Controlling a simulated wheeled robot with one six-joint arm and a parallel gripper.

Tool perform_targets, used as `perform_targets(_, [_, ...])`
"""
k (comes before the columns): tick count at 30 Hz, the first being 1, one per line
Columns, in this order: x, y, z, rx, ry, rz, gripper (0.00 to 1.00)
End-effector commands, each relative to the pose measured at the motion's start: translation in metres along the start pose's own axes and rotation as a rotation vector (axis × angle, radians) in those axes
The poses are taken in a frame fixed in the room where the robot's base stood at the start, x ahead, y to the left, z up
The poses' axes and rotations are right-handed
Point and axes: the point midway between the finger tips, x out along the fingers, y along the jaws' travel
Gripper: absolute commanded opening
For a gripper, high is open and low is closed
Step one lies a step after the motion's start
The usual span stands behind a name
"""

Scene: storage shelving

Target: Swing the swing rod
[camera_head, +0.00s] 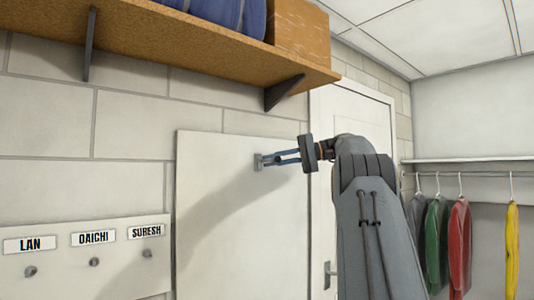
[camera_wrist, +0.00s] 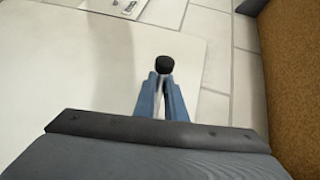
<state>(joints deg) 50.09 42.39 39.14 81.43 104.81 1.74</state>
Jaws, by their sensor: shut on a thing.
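The swing rod shows as a small grey piece (camera_head: 258,161) on the upper part of a white wall panel. In the wrist view its dark rounded end (camera_wrist: 165,64) sits at the tips of my fingers. My gripper (camera_head: 270,160) reaches from the right, with its blue fingers pointing left at the panel. In the wrist view my gripper (camera_wrist: 163,82) has its fingertips close together, shut on the rod. The fingers hide most of the rod, so its length and tilt are hard to tell.
A brown wooden shelf (camera_head: 180,45) with a dark bracket (camera_head: 284,92) is above my gripper. The white panel (camera_head: 215,230) is flat behind the rod. A name board with pegs (camera_head: 95,262) is lower left. A white door (camera_head: 325,225) and hanging clothes (camera_head: 460,245) are at right.

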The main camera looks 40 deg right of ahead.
Motion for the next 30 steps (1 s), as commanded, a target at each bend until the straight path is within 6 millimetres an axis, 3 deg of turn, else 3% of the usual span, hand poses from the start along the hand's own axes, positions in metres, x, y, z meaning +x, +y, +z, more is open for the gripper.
perform_targets(17, [-0.0084, 0.0025, -0.0017, -0.001, -0.01, -0.001, 0.0])
perform_targets(18, [-0.0083, 0.0025, -0.0017, -0.001, -0.01, -0.001, 0.12])
perform_targets(19, [-0.0083, 0.0025, -0.0017, -0.001, -0.01, -0.001, 0.17])
perform_targets(30, [-0.0082, 0.0019, -0.0015, -0.001, -0.01, -0.001, 0.18])
